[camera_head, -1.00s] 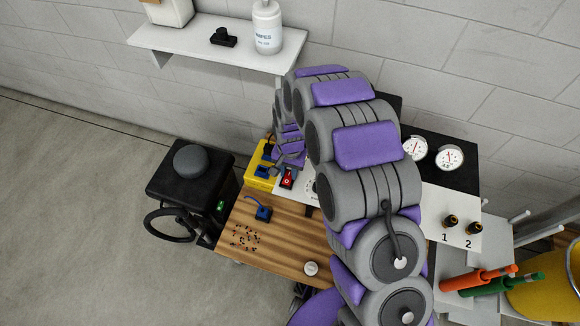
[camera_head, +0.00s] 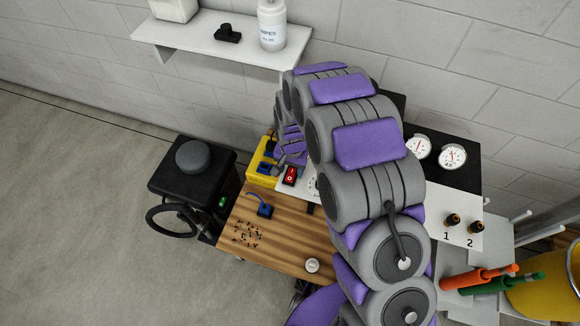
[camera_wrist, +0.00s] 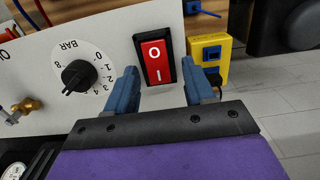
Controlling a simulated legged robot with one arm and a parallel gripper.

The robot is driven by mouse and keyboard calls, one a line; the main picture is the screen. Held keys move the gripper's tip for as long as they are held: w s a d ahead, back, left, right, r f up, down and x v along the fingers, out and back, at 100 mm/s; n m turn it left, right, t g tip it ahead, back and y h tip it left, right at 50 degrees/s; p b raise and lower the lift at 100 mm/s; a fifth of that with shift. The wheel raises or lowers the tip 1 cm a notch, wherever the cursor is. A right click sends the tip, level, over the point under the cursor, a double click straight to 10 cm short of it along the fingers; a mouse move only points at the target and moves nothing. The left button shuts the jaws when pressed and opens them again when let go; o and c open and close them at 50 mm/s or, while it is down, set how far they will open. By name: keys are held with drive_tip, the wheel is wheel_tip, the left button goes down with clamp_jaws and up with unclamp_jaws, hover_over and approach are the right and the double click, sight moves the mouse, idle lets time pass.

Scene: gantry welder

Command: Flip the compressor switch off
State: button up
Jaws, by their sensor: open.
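The red rocker switch (camera_wrist: 155,62) sits in a black frame on a pale panel (camera_wrist: 105,45), marked O and I. In the wrist view my gripper (camera_wrist: 155,75) is open, its two blue fingers on either side of the lower part of the switch, with nothing held. I cannot tell whether the fingers touch the panel. Which side of the rocker is pressed is not clear.
A black pressure knob (camera_wrist: 78,76) is left of the switch, and a yellow box (camera_wrist: 208,55) with blue connectors is right of it. The wooden tabletop (camera_head: 285,235) holds a blue connector (camera_head: 265,210), small dark bits and a white knob (camera_head: 312,265). Gauges (camera_head: 452,156) stand farther right.

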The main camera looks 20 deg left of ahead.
sight(291, 170)
wheel_tip(291, 170, up, 17)
drive_tip(key=p, duration=0.1)
drive_tip(key=shift+w+a+r+p, duration=0.15)
drive_tip(key=shift+w+p, duration=0.15)
drive_tip(key=shift+p, duration=0.1)
idle(0.4)
drive_tip(key=s+d+r, duration=0.2)
drive_tip(key=d+r, duration=0.1)
drive_tip(key=d, duration=0.4)
drive_tip(key=s+d+r+b, duration=0.1)
drive_tip(key=d+r, duration=0.2)
drive_tip(key=d, duration=0.4)
drive_tip(key=s+d+r, duration=0.2)
drive_tip(key=d+r, duration=0.1)
drive_tip(key=d, duration=0.3)
drive_tip(key=s+d+r+b, duration=0.1)
drive_tip(key=s+d, duration=0.6)
drive_tip(key=s, duration=0.3)
drive_tip(key=s+d+r+m+g, duration=0.1)
drive_tip(key=s+d, duration=0.6)
drive_tip(key=s, duration=0.2)
drive_tip(key=shift+s+d+b, duration=0.35)
drive_tip(key=shift+s, duration=0.05)
